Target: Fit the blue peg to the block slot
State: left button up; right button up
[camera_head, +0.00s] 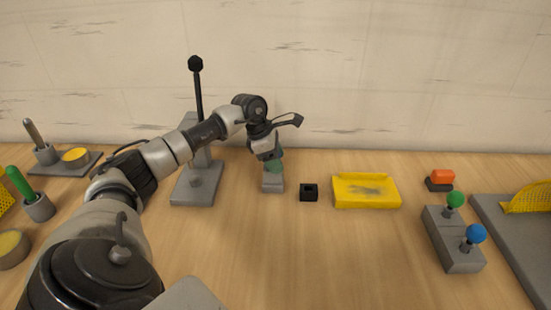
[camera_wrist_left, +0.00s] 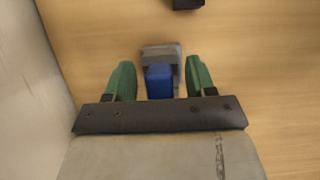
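The blue peg (camera_wrist_left: 159,82) shows in the left wrist view, at a grey block (camera_wrist_left: 160,52); I cannot tell how deep it sits in it. In the head view the grey block (camera_head: 273,184) stands left of a small black block (camera_head: 309,193) with a square opening; the peg is hidden there by my gripper. The black block (camera_wrist_left: 188,3) is cut by the top edge of the wrist view. My left gripper (camera_head: 274,167) is over the grey block. Its green fingers (camera_wrist_left: 158,80) are open, one on each side of the peg, with gaps. My right gripper is not in view.
A grey stand with a black lever (camera_head: 197,95) is left of the grey block. A yellow tray (camera_head: 366,203) lies right of the black block. Further right are an orange-topped switch (camera_head: 442,177) and a joystick box (camera_head: 455,250). The front middle table is clear.

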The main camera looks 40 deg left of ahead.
pick_arm(q)
jog(key=v, duration=1)
jog(key=shift+r, duration=0.35)
jog(key=shift+s+a, duration=0.1)
